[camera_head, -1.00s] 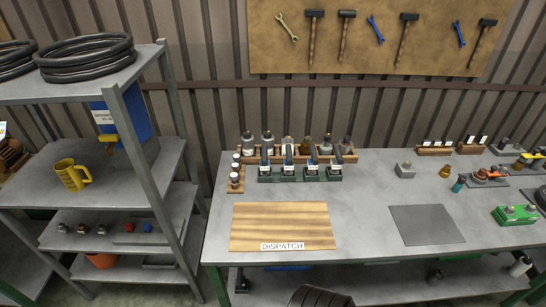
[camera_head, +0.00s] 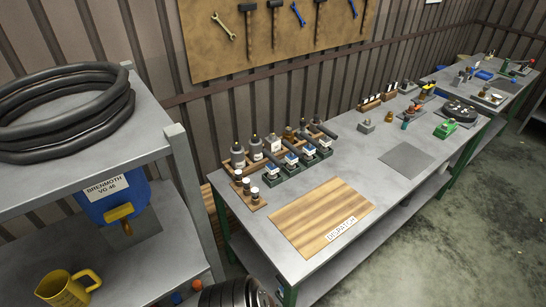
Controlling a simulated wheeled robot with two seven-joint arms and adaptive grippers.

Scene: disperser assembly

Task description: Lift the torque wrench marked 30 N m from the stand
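A green stand (camera_head: 296,170) is on the grey workbench, behind the wooden dispatch board. Several torque wrenches (camera_head: 291,157) with black handles and pale label faces stand side by side in it. Their markings are too small to read, so I cannot tell which one is marked 30 N m. Neither of my grippers shows in the head view.
The dispatch board (camera_head: 320,215) lies in front of the stand. Bottles (camera_head: 238,155) stand behind it and small jars (camera_head: 247,187) to its left. A shelf with black hoses (camera_head: 65,115), a blue container (camera_head: 112,203) and a yellow jug (camera_head: 68,288) fills the left side.

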